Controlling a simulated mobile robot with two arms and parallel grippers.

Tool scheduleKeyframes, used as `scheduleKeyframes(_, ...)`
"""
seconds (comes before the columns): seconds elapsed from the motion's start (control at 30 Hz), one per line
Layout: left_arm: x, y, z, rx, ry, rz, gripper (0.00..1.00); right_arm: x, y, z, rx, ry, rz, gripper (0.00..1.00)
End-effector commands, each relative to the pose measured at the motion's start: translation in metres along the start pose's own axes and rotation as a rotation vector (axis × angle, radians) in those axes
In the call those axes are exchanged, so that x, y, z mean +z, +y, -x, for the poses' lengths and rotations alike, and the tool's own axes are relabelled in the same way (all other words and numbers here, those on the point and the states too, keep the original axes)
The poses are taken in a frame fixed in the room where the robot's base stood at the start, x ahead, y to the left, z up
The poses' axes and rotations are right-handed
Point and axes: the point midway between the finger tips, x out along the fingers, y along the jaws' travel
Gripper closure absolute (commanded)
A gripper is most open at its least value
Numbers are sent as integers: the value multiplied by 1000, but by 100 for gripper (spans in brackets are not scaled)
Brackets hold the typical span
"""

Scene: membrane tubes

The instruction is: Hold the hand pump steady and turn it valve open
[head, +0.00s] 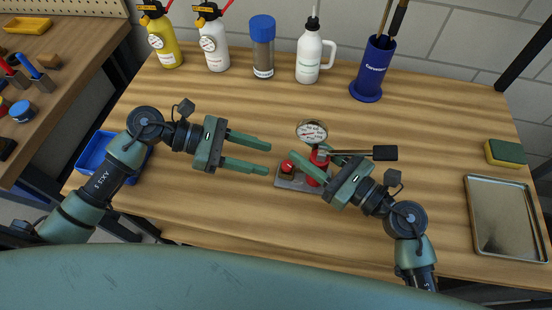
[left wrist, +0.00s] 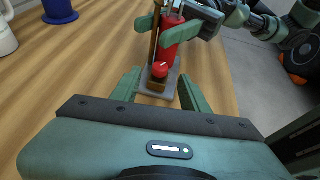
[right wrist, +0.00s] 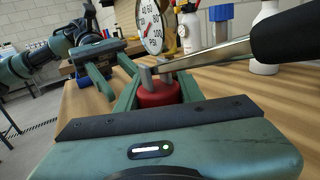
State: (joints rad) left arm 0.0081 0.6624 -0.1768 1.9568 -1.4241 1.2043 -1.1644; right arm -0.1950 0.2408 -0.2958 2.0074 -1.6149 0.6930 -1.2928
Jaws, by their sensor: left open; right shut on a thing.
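The hand pump (head: 318,166) stands upright on a grey base plate (head: 290,184) at the middle of the bench. It has a red body, a round white gauge (head: 312,132) and a black-handled lever (head: 383,153) pointing right. A small red valve knob (head: 287,165) sits on a brass block left of the body; it also shows in the left wrist view (left wrist: 160,69). My right gripper (head: 312,158) is shut on the red body. My left gripper (head: 268,158) is open and empty, left of the knob and apart from it. The right wrist view shows the red body top (right wrist: 158,94) between the fingers.
Along the back stand a yellow bottle (head: 163,42), a white gauge bottle (head: 214,46), a blue-capped jar (head: 262,53), a white wash bottle (head: 308,56) and a blue holder (head: 374,72). A metal tray (head: 507,245) and a sponge (head: 505,153) lie right. A blue bin (head: 92,152) is left.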

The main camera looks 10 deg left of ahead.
Motion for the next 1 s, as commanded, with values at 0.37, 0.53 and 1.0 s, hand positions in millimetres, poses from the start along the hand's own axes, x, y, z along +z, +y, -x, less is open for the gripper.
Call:
scheduleKeyframes(0.37,0,0,-44,0,0,-1,55,-1,0,0,1,1,-2,100)
scheduleKeyframes(0.53,0,0,-46,0,0,0,55,-1,0,0,0,1,-2,100)
scheduleKeyframes(1.0,0,0,-45,4,1,1,100,0,0,0,0,1,-1,100)
